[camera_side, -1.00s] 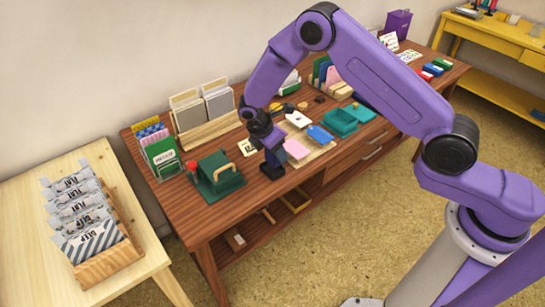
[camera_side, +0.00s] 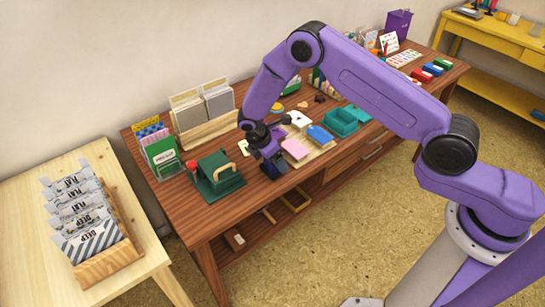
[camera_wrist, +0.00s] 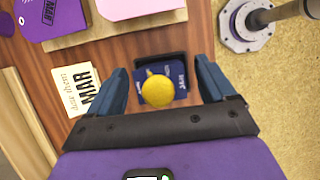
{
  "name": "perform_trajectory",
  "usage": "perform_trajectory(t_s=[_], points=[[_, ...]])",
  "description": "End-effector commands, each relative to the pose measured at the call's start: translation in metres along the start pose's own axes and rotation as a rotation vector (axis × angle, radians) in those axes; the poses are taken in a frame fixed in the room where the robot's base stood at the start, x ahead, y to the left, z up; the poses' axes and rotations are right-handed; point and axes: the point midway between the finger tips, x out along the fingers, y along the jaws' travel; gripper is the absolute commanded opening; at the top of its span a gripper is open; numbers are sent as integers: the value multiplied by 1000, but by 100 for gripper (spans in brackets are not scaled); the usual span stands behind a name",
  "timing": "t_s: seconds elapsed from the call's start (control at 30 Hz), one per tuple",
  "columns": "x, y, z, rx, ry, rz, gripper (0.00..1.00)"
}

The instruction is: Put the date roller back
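The date roller (camera_wrist: 181,76) is a dark blue block with white lettering and a round yellow knob on top. In the wrist view it sits upright at a dark tray or holder (camera_wrist: 150,58), whose rim shows behind it. My gripper (camera_wrist: 162,90) is open, with one blue finger on each side of the roller and a visible gap to both. In the side view my gripper (camera_side: 271,164) is low at the table's front edge, and it largely hides the roller. A card reading MAR (camera_wrist: 86,90) lies left of the left finger in the wrist view.
A green stamping press with a red knob (camera_side: 216,176) stands just left of my gripper. Pink and blue tags (camera_side: 296,149) lie on a pale board to the right. Teal boxes (camera_side: 342,121) are further right. The wooden table edge is close in front.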

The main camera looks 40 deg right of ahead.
Motion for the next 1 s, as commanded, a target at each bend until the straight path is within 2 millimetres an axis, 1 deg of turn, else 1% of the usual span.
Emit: perform_trajectory(t_s=[0.23,0.37,0.47,0.7,0.8,0.9,1.0], points=[[-1,0,0,0,0,0,83],[-10,0,1,1,0,1,83],[-26,1,1,1,0,3,83],[-75,1,1,1,1,5,83],[-92,1,1,1,1,3,83],[-106,0,1,0,0,2,83],[-116,0,1,0,0,2,83]])
